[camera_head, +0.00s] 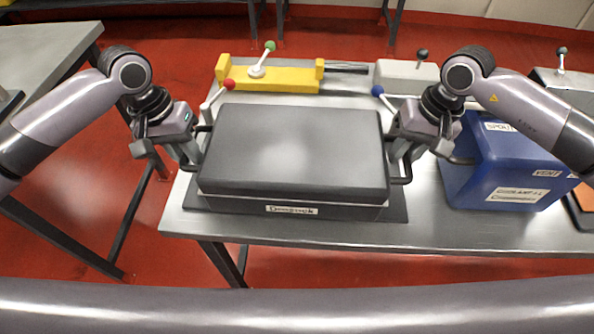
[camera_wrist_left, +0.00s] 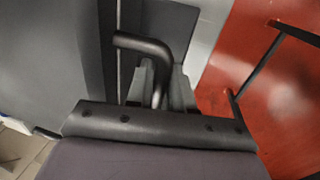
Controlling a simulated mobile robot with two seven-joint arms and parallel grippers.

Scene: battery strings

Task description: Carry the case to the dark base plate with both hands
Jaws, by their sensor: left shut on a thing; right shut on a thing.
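The case (camera_head: 290,150) is a dark grey lidded box with a white label on its front and a bar handle at each end. It is level, over the dark base plate (camera_head: 395,208), whose edges show at its front and sides. I cannot tell whether its underside touches the plate. My left gripper (camera_head: 193,160) is shut on the left handle, which also shows in the left wrist view (camera_wrist_left: 145,45). My right gripper (camera_head: 400,165) is shut on the right handle (camera_head: 405,180).
A blue box (camera_head: 510,165) with labels stands to the right on the metal table (camera_head: 320,232). A grey block (camera_head: 405,72) with a lever is at the back. The table's front edge is close.

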